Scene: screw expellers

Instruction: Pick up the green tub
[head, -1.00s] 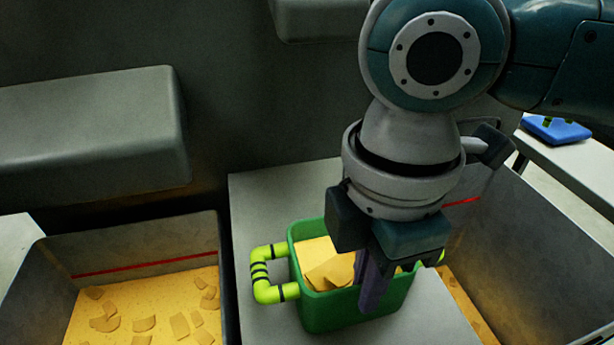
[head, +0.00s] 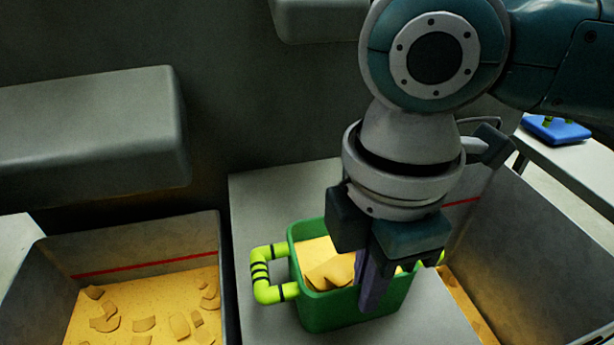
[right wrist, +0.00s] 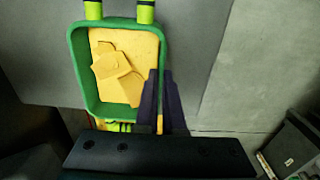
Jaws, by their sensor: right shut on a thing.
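The green tub (head: 318,310) stands upright on a grey surface between two bins and holds yellow material with flat pieces. A yellow-green handle with black bands (head: 262,272) sticks out on its left side. My right gripper (head: 372,296) points down at the tub's near right part. In the right wrist view, the gripper (right wrist: 161,118) has one finger inside the green tub (right wrist: 78,75) and one outside, shut on its side wall. The far handle is mostly hidden behind the gripper in the head view. My left gripper is not in view.
A grey bin with a red line (head: 140,262) and yellow pieces is on the left. Another bin (head: 530,265) is on the right. The grey surface (head: 262,205) behind the tub is clear. A blue object (head: 557,130) lies on a table at the far right.

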